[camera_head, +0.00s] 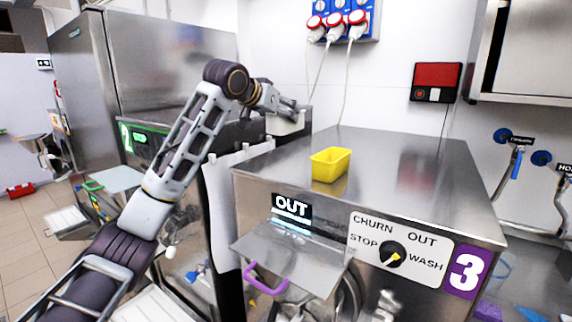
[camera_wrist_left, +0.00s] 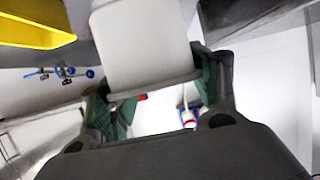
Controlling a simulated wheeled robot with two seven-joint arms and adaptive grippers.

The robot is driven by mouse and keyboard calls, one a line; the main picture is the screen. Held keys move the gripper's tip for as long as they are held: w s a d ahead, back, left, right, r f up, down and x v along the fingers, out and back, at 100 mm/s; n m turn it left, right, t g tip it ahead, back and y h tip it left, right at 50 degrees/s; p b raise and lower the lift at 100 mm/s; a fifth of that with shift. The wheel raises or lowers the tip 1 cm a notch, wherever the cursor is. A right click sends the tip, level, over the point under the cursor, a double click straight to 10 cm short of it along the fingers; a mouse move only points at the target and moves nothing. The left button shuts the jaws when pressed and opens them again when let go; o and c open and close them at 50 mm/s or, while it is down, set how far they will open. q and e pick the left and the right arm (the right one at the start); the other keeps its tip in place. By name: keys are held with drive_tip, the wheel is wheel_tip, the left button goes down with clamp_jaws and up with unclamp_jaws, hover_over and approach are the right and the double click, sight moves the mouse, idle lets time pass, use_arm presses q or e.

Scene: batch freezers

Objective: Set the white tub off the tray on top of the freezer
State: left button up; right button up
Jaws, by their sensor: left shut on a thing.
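My left gripper (camera_head: 292,106) is shut on the white tub (camera_wrist_left: 145,50), whose smooth pale wall sits between the green finger pads (camera_wrist_left: 150,95) in the left wrist view. In the head view the gripper and the pale tub (camera_head: 288,124) are beyond the far left edge of the steel freezer top (camera_head: 410,165). The arm partly hides the tub there, and I cannot tell what is under it. I cannot make out the tray for certain. My right gripper is not in view.
A yellow tub (camera_head: 331,166) stands on the freezer top near its front left; it also shows in the left wrist view (camera_wrist_left: 35,25). The rest of the top is clear. A tall steel cabinet (camera_head: 170,60) stands at left, and cables hang from wall sockets (camera_head: 340,22) behind.

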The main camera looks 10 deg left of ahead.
sight(283, 131)
use_arm(q)
drive_tip(key=shift+d+r, duration=0.1)
drive_tip(key=shift+d, duration=0.05)
drive_tip(key=shift+f+p, duration=0.5)
drive_tip(key=shift+f, duration=2.4)
drive_tip(key=shift+f+p, duration=0.4)
drive_tip(key=shift+f, duration=1.7)
drive_tip(key=shift+f, duration=0.1)
drive_tip(key=o, duration=1.3)
